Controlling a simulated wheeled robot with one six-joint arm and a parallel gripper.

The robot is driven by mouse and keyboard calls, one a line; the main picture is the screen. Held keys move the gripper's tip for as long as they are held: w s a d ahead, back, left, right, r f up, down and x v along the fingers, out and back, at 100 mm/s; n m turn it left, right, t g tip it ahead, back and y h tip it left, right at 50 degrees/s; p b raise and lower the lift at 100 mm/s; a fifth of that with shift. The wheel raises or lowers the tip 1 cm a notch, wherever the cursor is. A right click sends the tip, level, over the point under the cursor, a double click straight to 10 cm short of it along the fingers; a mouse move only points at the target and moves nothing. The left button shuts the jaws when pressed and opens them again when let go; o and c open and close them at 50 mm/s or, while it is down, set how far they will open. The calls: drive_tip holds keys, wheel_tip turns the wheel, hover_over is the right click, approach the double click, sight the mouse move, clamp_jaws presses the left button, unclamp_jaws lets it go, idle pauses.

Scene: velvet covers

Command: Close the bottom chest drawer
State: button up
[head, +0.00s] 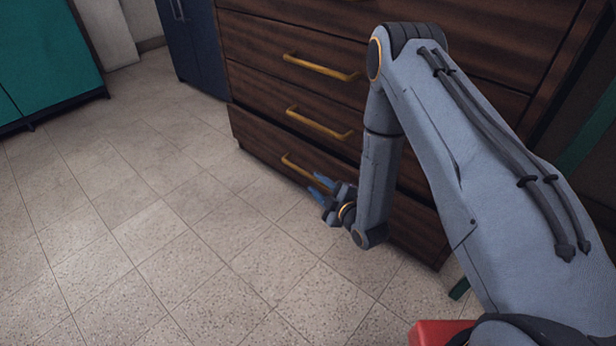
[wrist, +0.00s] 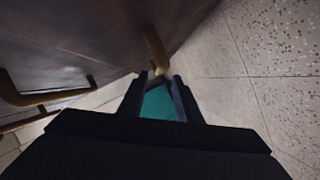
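The dark wooden chest (head: 260,85) has brass bar handles on its drawers. Its bottom drawer (head: 262,140) seems to stand out slightly, with a dark gap along its top edge; how far is hard to tell. The bottom handle (head: 300,169) is low, near the floor. My gripper (head: 320,187) is just right of this handle, close to the drawer front. In the wrist view my gripper (wrist: 159,92) has its fingers apart with no object held. A brass handle end (wrist: 156,50) shows just ahead of the fingertips; contact cannot be told. My arm hides the chest's lower right.
The tiled floor (head: 130,210) is clear in front of the chest and to the left. A dark blue cabinet (head: 192,45) stands beside the chest. A teal cabinet (head: 45,50) is at the far left. Higher drawer handles (head: 320,68) project above my gripper.

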sight(310, 178)
drive_tip(key=b+x, duration=0.3)
drive_tip(key=x, duration=0.4)
drive_tip(key=shift+w+a, duration=0.1)
clamp_jaws()
